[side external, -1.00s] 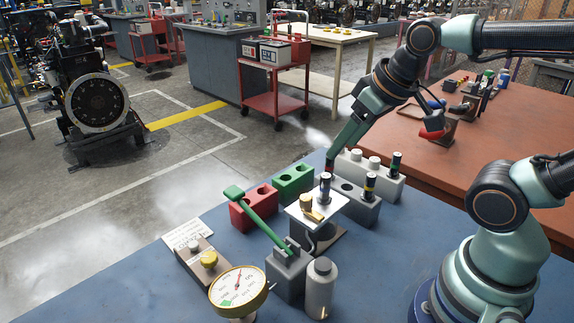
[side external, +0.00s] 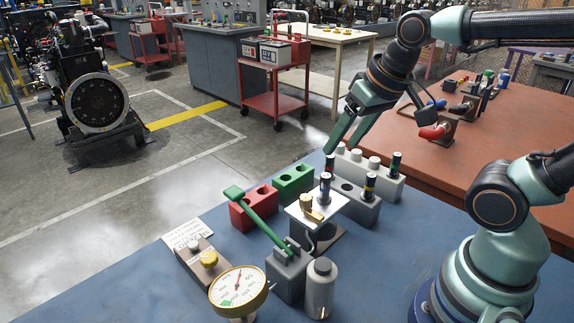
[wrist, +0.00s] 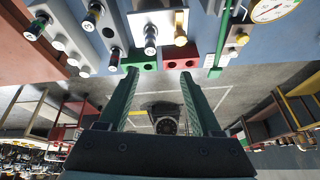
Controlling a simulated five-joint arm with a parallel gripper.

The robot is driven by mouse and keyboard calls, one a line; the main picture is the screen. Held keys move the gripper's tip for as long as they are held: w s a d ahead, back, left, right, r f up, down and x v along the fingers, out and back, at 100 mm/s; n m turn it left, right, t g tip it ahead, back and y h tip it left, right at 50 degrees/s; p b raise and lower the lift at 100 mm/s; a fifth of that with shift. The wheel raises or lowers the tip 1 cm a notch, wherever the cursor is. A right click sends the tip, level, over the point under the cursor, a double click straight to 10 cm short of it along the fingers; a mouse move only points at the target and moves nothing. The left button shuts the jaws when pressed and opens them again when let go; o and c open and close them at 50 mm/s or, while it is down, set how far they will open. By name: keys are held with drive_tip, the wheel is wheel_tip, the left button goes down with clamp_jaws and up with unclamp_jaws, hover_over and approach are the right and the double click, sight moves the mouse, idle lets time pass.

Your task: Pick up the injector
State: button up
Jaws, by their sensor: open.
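Several injectors are in view, and I cannot tell which one is meant. A red-banded injector (side external: 329,164) stands in the grey block (side external: 358,209), just below my gripper (side external: 341,150). A yellow-banded one (side external: 369,186) stands in the same block. A green-banded one (side external: 396,163) stands in the block behind with white pegs. A blue-banded one (side external: 326,187) stands on the white plate of a test stand. In the wrist view, my gripper (wrist: 158,73) is open and empty. The red-banded injector (wrist: 115,57) appears left of the left fingertip there.
A red block (side external: 252,210) and a green block (side external: 294,180) with holes stand left of the grey block. A green lever (side external: 262,222), a gauge (side external: 238,291) and a metal bottle (side external: 320,288) stand in front.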

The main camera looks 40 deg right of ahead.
sight(326, 175)
drive_tip(key=w+f+m+g, duration=0.1)
drive_tip(key=f+m, duration=0.1)
drive_tip(key=m, duration=0.4)
drive_tip(key=w+d+f+m+g, duration=0.1)
drive_tip(key=w+f+m+g, duration=0.1)
drive_tip(key=m, duration=0.4)
drive_tip(key=w+f+m+g, duration=0.2)
drive_tip(key=f+m, duration=0.2)
drive_tip(key=m, duration=0.2)
drive_tip(key=shift+d, duration=0.25)
drive_tip(key=shift+d+f, duration=0.2)
drive_tip(key=shift+f, duration=2.3)
clamp_jaws()
